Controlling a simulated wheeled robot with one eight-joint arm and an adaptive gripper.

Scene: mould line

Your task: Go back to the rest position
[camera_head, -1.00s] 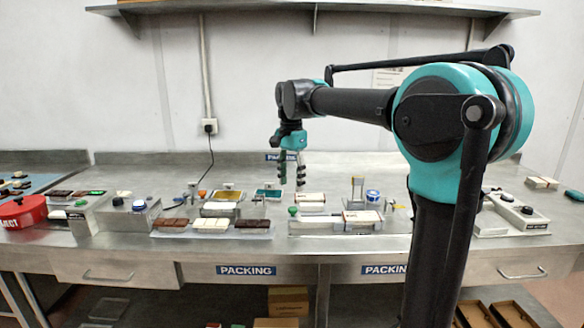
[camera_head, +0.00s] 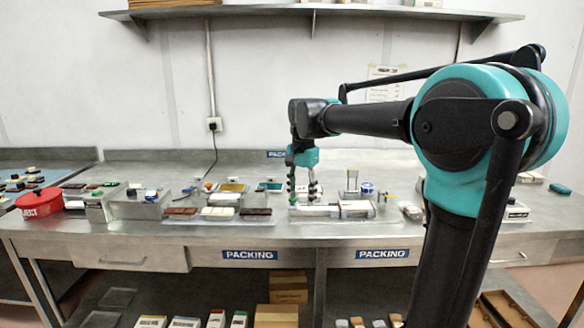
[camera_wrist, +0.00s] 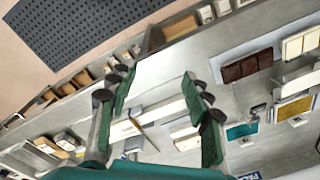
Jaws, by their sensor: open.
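My gripper (camera_head: 303,190) hangs from the arm over the steel bench (camera_head: 110,225), near the middle of the head view. Its fingers are apart with nothing between them. In the wrist view my gripper (camera_wrist: 158,95) shows two green-padded fingers spread wide, with bench surface and a pale strip behind the gap. No marked rest position shows in the frames.
A tray of chocolate bars (camera_head: 221,212) lies left of the gripper. A red pot (camera_head: 40,204) and grey control boxes (camera_head: 140,205) stand further left. A wall shelf (camera_head: 300,12) runs above. Cartons (camera_head: 288,287) sit below the bench.

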